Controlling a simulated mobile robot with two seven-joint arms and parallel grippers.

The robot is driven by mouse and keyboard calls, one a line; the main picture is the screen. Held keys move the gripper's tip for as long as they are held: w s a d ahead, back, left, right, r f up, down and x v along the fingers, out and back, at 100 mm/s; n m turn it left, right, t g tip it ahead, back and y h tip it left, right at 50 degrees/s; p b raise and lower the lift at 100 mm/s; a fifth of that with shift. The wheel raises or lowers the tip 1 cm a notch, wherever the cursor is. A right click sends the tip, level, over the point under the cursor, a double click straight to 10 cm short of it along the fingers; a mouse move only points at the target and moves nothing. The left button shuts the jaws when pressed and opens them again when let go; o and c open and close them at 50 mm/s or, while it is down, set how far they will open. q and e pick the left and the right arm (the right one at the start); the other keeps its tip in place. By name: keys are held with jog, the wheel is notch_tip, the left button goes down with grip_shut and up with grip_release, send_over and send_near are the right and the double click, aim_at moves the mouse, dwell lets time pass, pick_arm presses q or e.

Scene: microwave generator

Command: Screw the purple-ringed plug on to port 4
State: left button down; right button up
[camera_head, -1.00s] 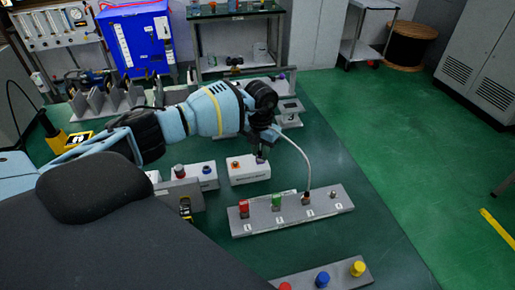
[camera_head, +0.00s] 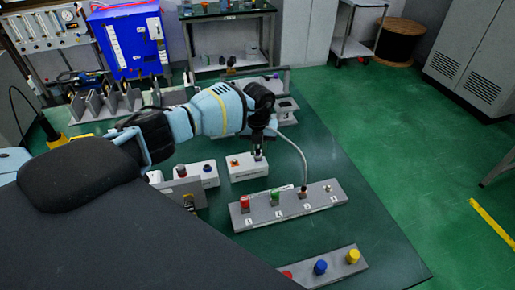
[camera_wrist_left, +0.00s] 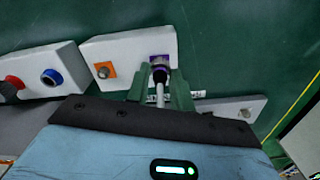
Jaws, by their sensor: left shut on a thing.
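The purple-ringed plug (camera_wrist_left: 161,70) is at the purple square patch of the white box (camera_head: 247,172). My left gripper (camera_head: 258,150) is shut on it; the green fingers (camera_wrist_left: 160,88) stand on either side of it in the left wrist view. I cannot tell whether the plug sits in the box or just above it. A pale cable (camera_head: 302,156) arches from near the gripper to the grey port strip. Port 4 (camera_head: 328,189) is at the strip's right end, with no coloured plug on it. My right gripper is not in view.
The grey strip (camera_head: 255,223) carries a red plug, a green plug and a brownish one at ports 1 to 3. A second grey strip (camera_head: 338,266) with blue and yellow knobs lies nearer. Another white box (camera_head: 208,180) is to the left. Green tabletop is clear right of port 4.

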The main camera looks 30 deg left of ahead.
aim_at(258, 148)
pick_arm(q)
jog(key=shift+r, duration=0.1)
jog(key=c, duration=1.2)
grip_release()
notch_tip(258, 148, up, 8)
jog(key=shift+f, duration=0.15)
jog(key=shift+f, duration=0.1)
